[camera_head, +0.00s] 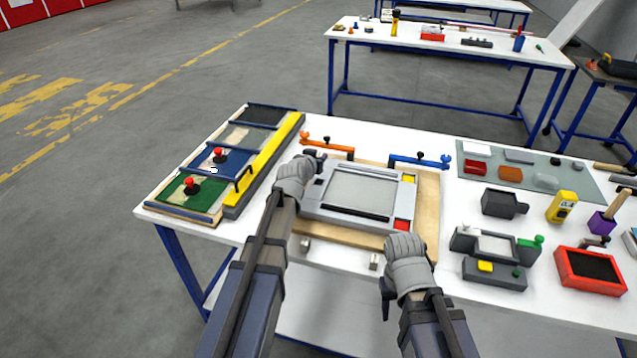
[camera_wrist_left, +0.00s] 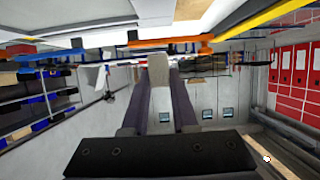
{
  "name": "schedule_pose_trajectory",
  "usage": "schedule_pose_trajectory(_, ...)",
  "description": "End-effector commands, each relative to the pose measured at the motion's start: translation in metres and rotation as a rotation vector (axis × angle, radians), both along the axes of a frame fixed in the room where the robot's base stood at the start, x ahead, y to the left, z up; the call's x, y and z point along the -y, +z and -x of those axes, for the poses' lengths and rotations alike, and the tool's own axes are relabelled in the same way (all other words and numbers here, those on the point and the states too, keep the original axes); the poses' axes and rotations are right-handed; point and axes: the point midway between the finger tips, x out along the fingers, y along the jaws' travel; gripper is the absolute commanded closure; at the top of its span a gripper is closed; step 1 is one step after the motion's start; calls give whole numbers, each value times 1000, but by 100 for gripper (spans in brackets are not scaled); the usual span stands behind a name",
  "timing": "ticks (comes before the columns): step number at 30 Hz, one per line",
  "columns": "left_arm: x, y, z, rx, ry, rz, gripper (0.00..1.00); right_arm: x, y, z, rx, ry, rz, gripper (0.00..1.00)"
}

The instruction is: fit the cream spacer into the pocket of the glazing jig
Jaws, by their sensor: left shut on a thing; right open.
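The glazing jig is a grey frame (camera_head: 318,207) around a pale pane, on a wooden board (camera_head: 428,215). A yellow block (camera_head: 409,179) and a red block (camera_head: 402,225) sit at its right corners. My left gripper (camera_head: 314,161) is above the jig's upper-left corner. In the left wrist view its fingers (camera_wrist_left: 158,88) are shut on a small pale piece, seemingly the cream spacer (camera_wrist_left: 158,67), which stands out past the fingertips. The head view hides this piece. I cannot make out the pocket. My right gripper (camera_head: 386,299) is open and empty, below the jig near the table's front edge.
An orange clamp (camera_head: 328,145) and a blue clamp (camera_head: 420,161) stand behind the jig. A panel rack with a yellow bar (camera_head: 262,168) lies to the left. Several blocks, a grey fixture (camera_head: 496,245) and a red tray (camera_head: 590,287) fill the right side.

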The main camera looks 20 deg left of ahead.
Motion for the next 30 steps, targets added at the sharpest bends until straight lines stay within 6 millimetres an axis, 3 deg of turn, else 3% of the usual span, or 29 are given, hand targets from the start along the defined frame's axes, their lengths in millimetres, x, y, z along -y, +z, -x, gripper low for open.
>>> schedule_pose_trajectory(1,0,-16,0,0,0,0,100,0,-16,0,0,0,0,50)
schedule_pose_trajectory(6,0,-41,0,0,0,0,100,0,-41,0,0,0,0,50)
schedule_pose_trajectory(14,0,-44,0,0,0,0,100,0,-44,0,0,0,0,50)
schedule_pose_trajectory(24,0,-79,0,0,0,0,100,0,-79,0,0,0,0,50)
schedule_pose_trajectory(30,0,-82,0,-5,-1,0,100,0,-81,0,0,1,0,50)
